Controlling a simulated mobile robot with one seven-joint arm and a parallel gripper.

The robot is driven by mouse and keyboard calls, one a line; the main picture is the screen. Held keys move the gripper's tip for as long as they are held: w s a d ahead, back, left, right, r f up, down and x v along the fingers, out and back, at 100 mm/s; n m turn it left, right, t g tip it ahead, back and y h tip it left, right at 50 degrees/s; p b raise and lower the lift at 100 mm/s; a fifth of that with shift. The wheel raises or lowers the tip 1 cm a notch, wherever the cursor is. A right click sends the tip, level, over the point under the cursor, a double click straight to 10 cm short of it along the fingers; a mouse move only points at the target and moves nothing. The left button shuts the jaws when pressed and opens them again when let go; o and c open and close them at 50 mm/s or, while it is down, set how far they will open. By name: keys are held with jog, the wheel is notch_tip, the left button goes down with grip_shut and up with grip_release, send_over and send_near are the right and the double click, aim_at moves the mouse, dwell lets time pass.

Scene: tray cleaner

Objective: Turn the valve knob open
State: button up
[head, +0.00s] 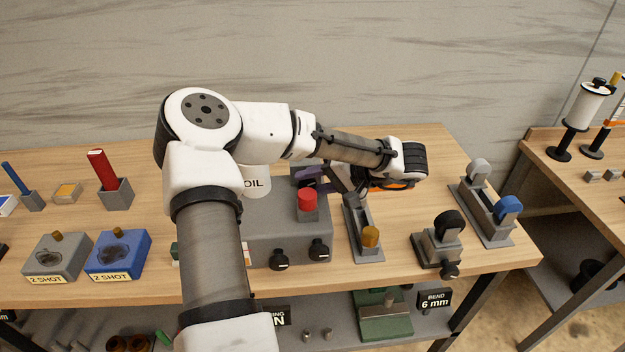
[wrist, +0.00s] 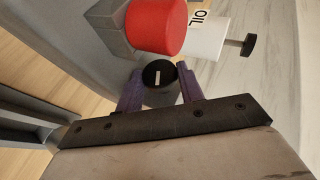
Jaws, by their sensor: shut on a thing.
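In the wrist view a round black knob (wrist: 158,75) with a white line across its face sits between the two purple fingers of my gripper (wrist: 160,88). The fingers touch its sides, and the gripper is shut on it. The white line runs roughly up and down in the wrist view. In the head view my gripper (head: 308,176) reaches in behind the red button (head: 307,200). I cannot make out the held knob there. A white container (head: 257,182) marked OIL stands beside it, partly hidden by my arm. In the wrist view a second black knob (wrist: 244,45) sticks out from that container.
The red button stands close beside the fingers. Two black knobs (head: 278,260) (head: 319,250) are on the front of the grey box (head: 262,232). Free tabletop (head: 432,150) lies at the back right.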

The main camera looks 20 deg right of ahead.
jog(key=y, duration=0.1)
jog(key=m+t+y+b, duration=0.1)
jog(key=shift+s+d+f+y, duration=0.1)
jog(key=shift+d+f+y, duration=0.1)
jog(key=shift+f+y, duration=0.2)
jog(key=shift+t+b, duration=0.4)
jog(key=shift+a+y, duration=0.1)
jog(key=shift+y, duration=0.3)
jog(key=o, duration=1)
jog(key=shift+r, duration=0.1)
jog(key=shift+s+f, duration=0.1)
jog(key=shift+f, duration=0.1)
